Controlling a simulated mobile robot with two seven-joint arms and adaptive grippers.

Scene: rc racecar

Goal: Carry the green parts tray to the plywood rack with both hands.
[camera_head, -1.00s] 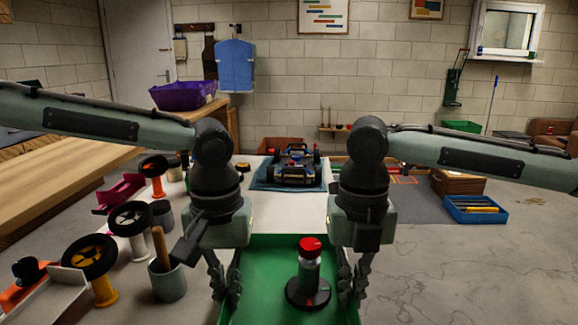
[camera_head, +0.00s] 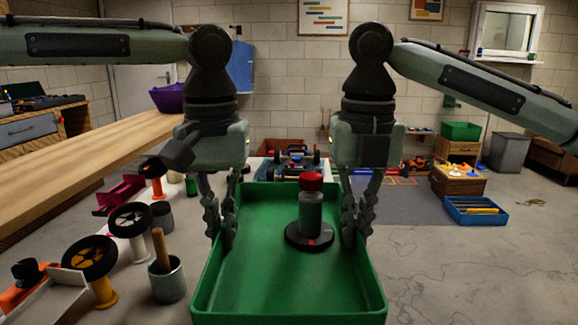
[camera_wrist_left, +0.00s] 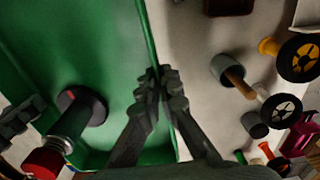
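The green parts tray (camera_head: 260,290) is in front of me, level, hiding part of the table behind it. A bottle with a red cap (camera_head: 311,212) stands upright in it on a dark round base (camera_head: 309,236). My left gripper (camera_head: 220,222) is shut on the tray's left wall; the left wrist view shows a finger (camera_wrist_left: 160,95) on each side of that wall. My right gripper (camera_head: 357,218) is shut on the right wall, one finger inside and one outside. I cannot make out the plywood rack for certain.
A blue and black racecar (camera_head: 296,165) is behind the tray. Black wheels on spools (camera_head: 90,258) and a grey cup with a wooden handle (camera_head: 166,279) stand to the left. A wooden bench (camera_head: 90,165) is further left. Open floor (camera_head: 470,265) lies right, with a blue bin (camera_head: 474,210).

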